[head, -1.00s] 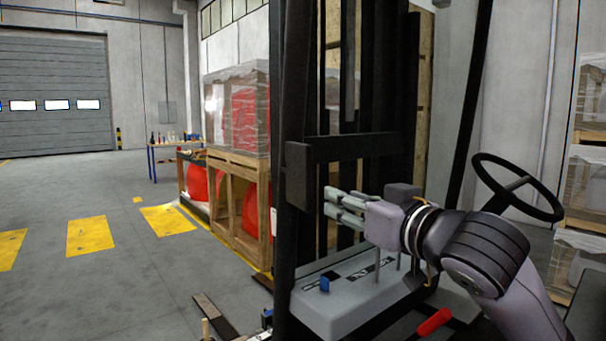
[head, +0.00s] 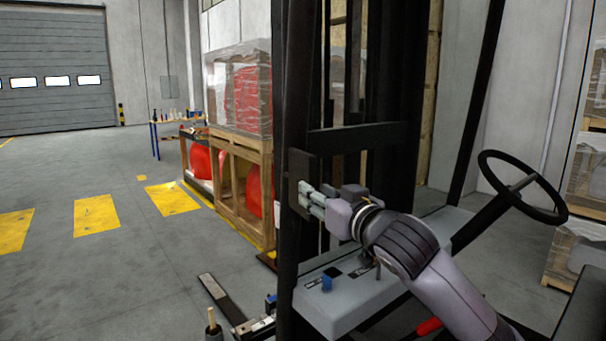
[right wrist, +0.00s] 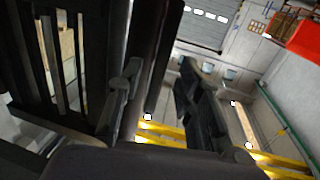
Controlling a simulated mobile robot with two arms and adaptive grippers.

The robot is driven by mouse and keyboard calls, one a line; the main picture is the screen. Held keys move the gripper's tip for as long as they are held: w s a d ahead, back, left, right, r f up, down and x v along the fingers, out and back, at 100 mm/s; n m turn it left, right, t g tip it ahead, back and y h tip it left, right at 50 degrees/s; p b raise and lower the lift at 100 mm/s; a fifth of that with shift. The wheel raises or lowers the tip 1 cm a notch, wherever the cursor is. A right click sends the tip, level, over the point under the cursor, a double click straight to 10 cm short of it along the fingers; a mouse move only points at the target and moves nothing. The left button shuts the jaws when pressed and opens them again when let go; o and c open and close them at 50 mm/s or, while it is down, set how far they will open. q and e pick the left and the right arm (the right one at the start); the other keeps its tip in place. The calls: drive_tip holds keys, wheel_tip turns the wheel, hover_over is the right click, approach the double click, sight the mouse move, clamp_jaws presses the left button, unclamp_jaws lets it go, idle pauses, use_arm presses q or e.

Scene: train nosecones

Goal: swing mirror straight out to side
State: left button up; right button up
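The mirror (head: 301,165) is a dark upright rectangular plate beside the left post of the forklift mast in the head view. My right gripper (head: 307,198) reaches in from the right, its fingertips overlapping the plate's lower right part. In the right wrist view the fingers of the right gripper (right wrist: 160,95) stand apart, with a dark upright slab between them. I cannot tell whether that slab is the mirror or the post, or whether the fingers touch it. My left gripper is out of view.
The forklift's mast post (head: 287,260) stands close to the mirror. A grey console (head: 345,305) lies below my right arm, and a steering wheel (head: 520,187) is at the right. Open floor (head: 120,265) and a wooden crate (head: 240,195) are at the left.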

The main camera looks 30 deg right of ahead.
drive_tip(key=w, duration=0.2)
drive_tip(key=w+p, duration=0.1)
drive_tip(key=w, duration=0.2)
drive_tip(key=shift+w+d+r+p, duration=0.1)
drive_tip(key=shift+w+d+p, duration=0.25)
drive_tip(key=shift+w, duration=0.5)
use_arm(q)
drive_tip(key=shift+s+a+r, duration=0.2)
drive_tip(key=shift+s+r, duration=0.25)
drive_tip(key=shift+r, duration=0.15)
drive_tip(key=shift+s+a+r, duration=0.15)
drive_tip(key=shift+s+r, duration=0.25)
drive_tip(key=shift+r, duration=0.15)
use_arm(e)
drive_tip(key=shift+c, duration=0.6)
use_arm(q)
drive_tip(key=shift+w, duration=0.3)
use_arm(e)
clamp_jaws()
